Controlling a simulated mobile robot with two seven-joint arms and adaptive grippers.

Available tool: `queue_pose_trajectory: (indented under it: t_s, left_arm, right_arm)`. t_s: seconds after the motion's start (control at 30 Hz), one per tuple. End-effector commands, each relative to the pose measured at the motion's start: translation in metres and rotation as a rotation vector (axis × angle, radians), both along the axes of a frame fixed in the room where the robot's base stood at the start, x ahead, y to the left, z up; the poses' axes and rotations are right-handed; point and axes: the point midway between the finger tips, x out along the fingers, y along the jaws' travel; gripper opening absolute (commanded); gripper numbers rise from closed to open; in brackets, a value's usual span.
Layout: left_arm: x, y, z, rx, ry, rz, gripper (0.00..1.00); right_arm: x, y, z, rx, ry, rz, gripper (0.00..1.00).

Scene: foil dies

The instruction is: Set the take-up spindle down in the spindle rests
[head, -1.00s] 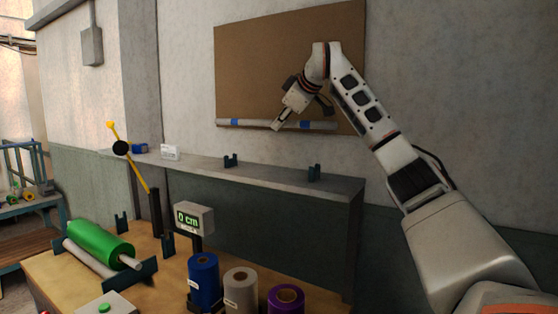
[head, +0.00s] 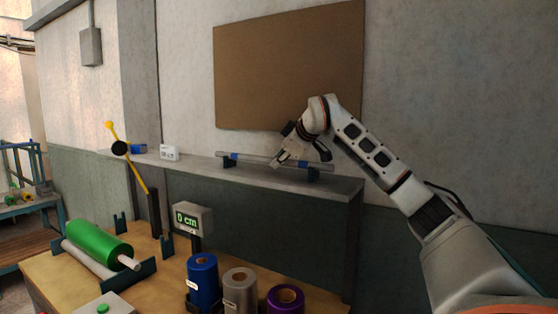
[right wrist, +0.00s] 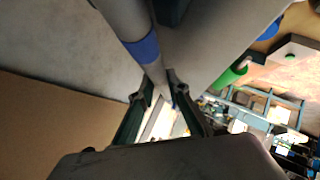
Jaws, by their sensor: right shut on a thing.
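The take-up spindle (head: 258,159), a grey tube with two blue bands, lies level along the wall shelf in the head view. The spindle rests are two dark forked brackets on the shelf, the left one (head: 228,163) and the right one (head: 313,174). The spindle is down at their forks; I cannot tell whether it is fully seated. My right gripper (head: 279,161) is shut on the spindle between the two bands. In the right wrist view the spindle (right wrist: 118,12) runs down between the fingers, with one blue band (right wrist: 143,48) near them. My left gripper is not in view.
The grey shelf (head: 205,166) runs along the wall under a brown board (head: 290,65). On the bench below are a green roll (head: 97,241), a display (head: 192,218), and blue (head: 203,282), grey (head: 239,293) and purple (head: 286,298) rolls. A yellow lever (head: 133,165) stands left.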

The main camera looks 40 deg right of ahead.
Motion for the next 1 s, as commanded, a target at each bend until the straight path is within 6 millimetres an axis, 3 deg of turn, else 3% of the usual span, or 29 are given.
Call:
queue_pose_trajectory:
  t_s: [0.17, 0.2, 0.23, 0.27, 0.67, 1.0]
  left_arm:
    - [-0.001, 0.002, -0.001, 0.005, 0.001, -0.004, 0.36]
    - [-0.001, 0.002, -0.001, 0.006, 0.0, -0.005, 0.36]
    - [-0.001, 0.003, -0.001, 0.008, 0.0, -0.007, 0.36]
    - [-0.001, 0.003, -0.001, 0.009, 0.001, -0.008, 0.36]
    - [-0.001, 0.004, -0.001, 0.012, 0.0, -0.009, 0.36]
    - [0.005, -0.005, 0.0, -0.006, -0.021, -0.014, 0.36]
  right_arm:
    - [0.0, 0.0, 0.001, 0.0, -0.004, 0.0, 0.0]
    - [0.0, 0.0, -0.001, 0.0, 0.0, 0.0, 0.24]
    - [0.0, 0.0, -0.001, 0.0, 0.0, 0.0, 0.32]
    - [0.0, 0.0, 0.0, 0.0, 0.0, 0.0, 0.33]
    - [-0.002, 0.0, 0.003, 0.0, -0.001, 0.0, 0.33]
    - [-0.049, 0.01, 0.037, -0.001, -0.006, 0.0, 0.33]
